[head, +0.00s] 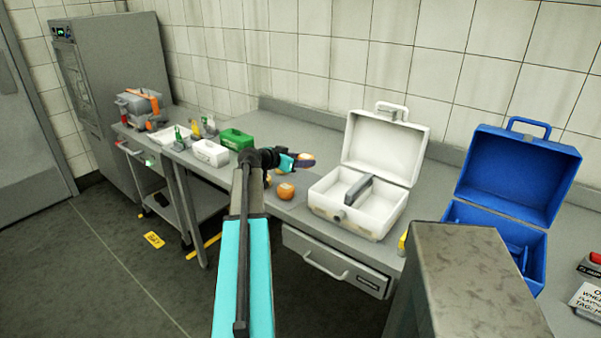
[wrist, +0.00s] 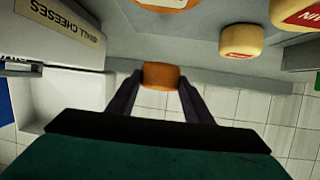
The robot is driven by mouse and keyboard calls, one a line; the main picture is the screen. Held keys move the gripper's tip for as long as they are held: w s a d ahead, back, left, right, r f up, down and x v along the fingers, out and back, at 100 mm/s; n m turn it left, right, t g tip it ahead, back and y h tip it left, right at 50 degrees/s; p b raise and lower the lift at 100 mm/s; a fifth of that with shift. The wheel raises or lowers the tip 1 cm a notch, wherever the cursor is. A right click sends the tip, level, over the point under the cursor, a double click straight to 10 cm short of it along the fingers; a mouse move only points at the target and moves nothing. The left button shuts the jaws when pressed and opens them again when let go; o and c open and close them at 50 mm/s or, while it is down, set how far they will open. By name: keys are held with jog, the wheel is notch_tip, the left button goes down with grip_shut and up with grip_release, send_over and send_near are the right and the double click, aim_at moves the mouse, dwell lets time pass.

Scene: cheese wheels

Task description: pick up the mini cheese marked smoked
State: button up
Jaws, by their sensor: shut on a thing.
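My gripper (wrist: 160,88) is shut on a small orange-brown mini cheese (wrist: 160,76), seen between the two dark fingers in the wrist view. No marking can be read on its visible side, so I cannot tell whether it is the smoked one. In the head view my gripper (head: 304,160) is above the counter, left of the open white case, and the held cheese is mostly hidden. An orange cheese (head: 286,191) sits on the counter below it. The wrist view also shows a yellow cheese with a red label (wrist: 243,41) and another at the upper right (wrist: 296,12).
The open white case (head: 335,212) stands right of my gripper, with an open blue case (head: 515,165) beyond it. A green box (head: 236,139) and a white tub (head: 210,153) stand to the left. A "small cheeses" sign (wrist: 62,20) shows upside down in the wrist view.

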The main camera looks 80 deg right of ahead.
jog(key=shift+r, duration=1.5)
